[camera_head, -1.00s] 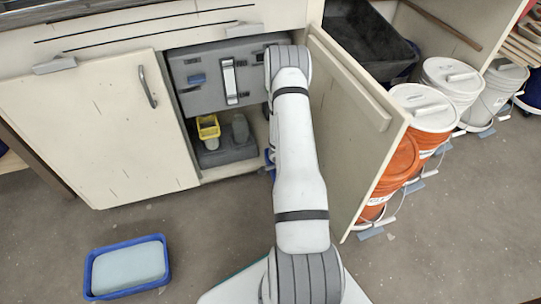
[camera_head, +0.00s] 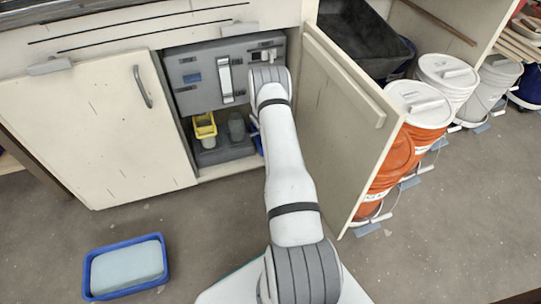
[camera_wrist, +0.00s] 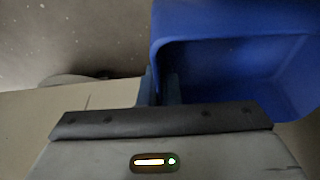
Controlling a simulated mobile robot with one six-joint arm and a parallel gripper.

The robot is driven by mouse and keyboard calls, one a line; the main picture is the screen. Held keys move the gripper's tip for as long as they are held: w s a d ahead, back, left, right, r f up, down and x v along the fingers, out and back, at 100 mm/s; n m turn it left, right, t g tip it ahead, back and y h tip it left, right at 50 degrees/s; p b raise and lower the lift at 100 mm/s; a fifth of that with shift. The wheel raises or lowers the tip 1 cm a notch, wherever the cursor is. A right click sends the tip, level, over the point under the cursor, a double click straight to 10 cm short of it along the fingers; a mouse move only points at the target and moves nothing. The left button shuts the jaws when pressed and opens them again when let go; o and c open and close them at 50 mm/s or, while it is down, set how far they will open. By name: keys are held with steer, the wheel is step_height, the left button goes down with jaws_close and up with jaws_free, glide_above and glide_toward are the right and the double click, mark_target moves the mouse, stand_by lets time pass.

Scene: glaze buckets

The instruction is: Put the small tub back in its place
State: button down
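A blue tub (camera_wrist: 235,25) fills the right of the wrist view; its inside looks empty. My gripper (camera_wrist: 161,86) is closed on the tub's near left wall, with one finger outside and one inside. In the head view only a small blue piece of the tub (camera_head: 257,142) shows beside my arm, at the right side of the open cabinet. My fingers are hidden there behind my arm. The cabinet (camera_head: 228,172) holds a yellow container (camera_head: 205,128) and a grey cup (camera_head: 236,127) on a low grey block (camera_head: 210,157).
The open door (camera_head: 345,130) stands close on my arm's right. The left door (camera_head: 95,130) is shut. A blue tray (camera_head: 88,280) with a pale block lies on the floor at left. Lidded buckets (camera_head: 425,105) line the right. The floor between is clear.

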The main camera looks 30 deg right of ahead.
steer(key=shift+w+d, duration=0.1)
steer(key=shift+w, duration=0.35)
steer(key=shift+s+f+b, duration=0.1)
steer(key=shift+f+b, duration=0.85)
steer(key=shift+f, duration=0.7)
steer(key=shift+f, duration=0.2)
steer(key=c, duration=1.6)
jaws_free()
steer(key=shift+c, duration=0.2)
steer(key=shift+r, duration=0.1)
